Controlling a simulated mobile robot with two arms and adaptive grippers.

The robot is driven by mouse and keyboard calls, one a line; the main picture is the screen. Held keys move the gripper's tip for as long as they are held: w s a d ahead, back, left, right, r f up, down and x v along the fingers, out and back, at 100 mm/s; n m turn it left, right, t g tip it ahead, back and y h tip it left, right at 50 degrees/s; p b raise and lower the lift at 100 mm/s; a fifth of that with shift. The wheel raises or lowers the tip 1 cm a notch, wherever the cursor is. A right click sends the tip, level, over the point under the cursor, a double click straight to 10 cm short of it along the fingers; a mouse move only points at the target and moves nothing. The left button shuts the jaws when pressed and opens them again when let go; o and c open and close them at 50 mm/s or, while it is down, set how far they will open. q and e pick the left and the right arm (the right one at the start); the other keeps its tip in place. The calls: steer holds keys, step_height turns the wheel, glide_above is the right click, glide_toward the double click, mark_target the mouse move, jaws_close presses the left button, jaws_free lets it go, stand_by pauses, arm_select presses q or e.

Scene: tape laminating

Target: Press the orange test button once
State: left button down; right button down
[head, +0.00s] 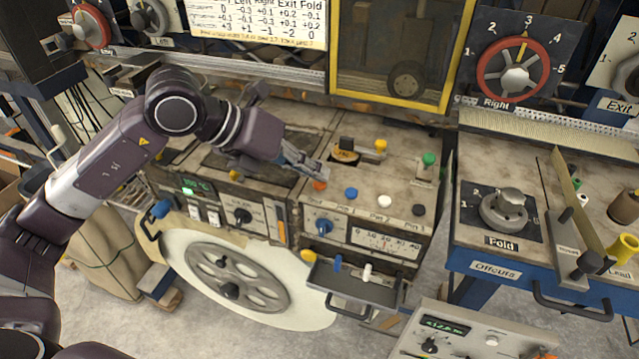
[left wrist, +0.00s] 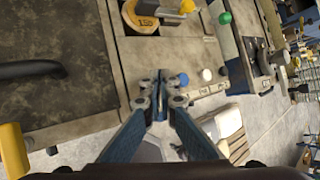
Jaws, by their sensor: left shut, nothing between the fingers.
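The orange button (head: 319,185) is on the top of the middle machine, at the left end of a row with a blue button (head: 351,193), a white button (head: 384,201) and a black button (head: 418,210). My left gripper (head: 318,171) is shut and empty, its tips right beside and just behind the orange button in the head view. I cannot tell whether they touch it. In the left wrist view my left gripper (left wrist: 162,80) points at the machine top, with the blue button (left wrist: 183,79) beside its tips. The orange button is hidden there. My right gripper is out of view.
Behind the buttons are a yellow-ended lever (head: 380,146) and a green knob (head: 429,159). A blue dial (head: 323,227) is on the machine front. A large handwheel (head: 237,277) is below left. The Fold knob (head: 503,208) is on the right bench.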

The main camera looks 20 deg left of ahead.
mark_target(315, 184)
arm_select(q)
steer(key=shift+f, duration=0.2)
stand_by(0.4)
steer(key=shift+f+b, duration=0.35)
steer(key=shift+b, duration=0.25)
steer(key=shift+r, duration=0.1)
steer(key=shift+r+p, duration=0.65)
steer(key=shift+r, duration=0.25)
steer(key=shift+r+p, duration=1.8)
steer(key=shift+r, duration=0.75)
steer(key=shift+f, duration=0.1)
